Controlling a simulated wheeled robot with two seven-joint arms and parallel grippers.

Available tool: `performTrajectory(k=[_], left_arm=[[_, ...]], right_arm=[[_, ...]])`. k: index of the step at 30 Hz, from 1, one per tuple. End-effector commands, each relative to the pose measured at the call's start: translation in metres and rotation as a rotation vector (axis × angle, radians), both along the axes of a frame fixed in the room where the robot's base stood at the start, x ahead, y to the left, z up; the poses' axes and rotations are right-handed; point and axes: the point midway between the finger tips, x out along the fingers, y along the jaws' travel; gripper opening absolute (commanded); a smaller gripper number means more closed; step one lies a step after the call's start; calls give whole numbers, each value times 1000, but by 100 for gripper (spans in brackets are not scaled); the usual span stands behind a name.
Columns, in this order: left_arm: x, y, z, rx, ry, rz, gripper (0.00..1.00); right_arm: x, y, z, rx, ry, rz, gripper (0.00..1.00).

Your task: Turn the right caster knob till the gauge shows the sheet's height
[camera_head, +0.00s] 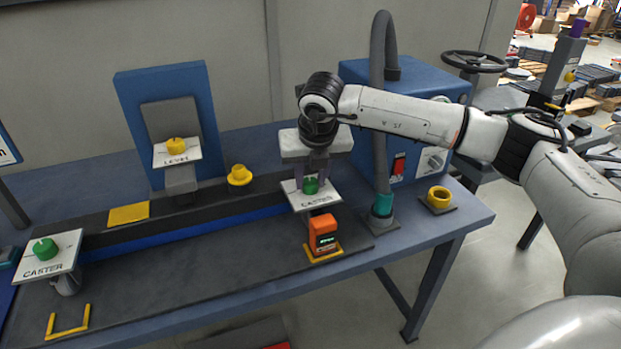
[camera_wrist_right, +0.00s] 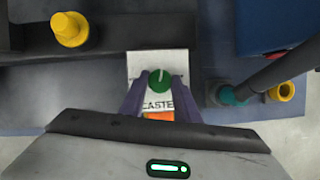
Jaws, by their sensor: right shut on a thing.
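The right caster knob (camera_head: 310,185) is green and sits on a white plate marked CASTER (camera_head: 318,201). My right gripper (camera_wrist_right: 158,83) is shut on this knob, with a finger on each side; the knob's pale pointer line points roughly up in the wrist view. The orange gauge (camera_head: 323,234) stands in front of the plate in a yellow bracket. Its small dark display is lit, but the reading is too small to make out. The sheet with the height is not clearly identifiable. My left gripper is not in view.
A second green knob (camera_head: 45,249) is on the left CASTER plate, and a yellow LEVEL knob (camera_head: 176,145) is at the back. A grey hose (camera_head: 379,100) rises close right of my right gripper. An empty yellow bracket (camera_head: 68,324) lies front left.

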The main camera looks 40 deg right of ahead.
Motion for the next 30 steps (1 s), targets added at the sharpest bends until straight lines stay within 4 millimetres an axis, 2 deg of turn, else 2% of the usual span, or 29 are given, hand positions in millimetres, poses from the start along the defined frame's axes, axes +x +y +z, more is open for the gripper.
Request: performTrajectory(k=[15,30], left_arm=[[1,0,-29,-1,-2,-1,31],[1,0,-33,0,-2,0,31]], right_arm=[[-1,-4,-2,1,-2,381,7],[0,-5,0,2,0,687,7]])
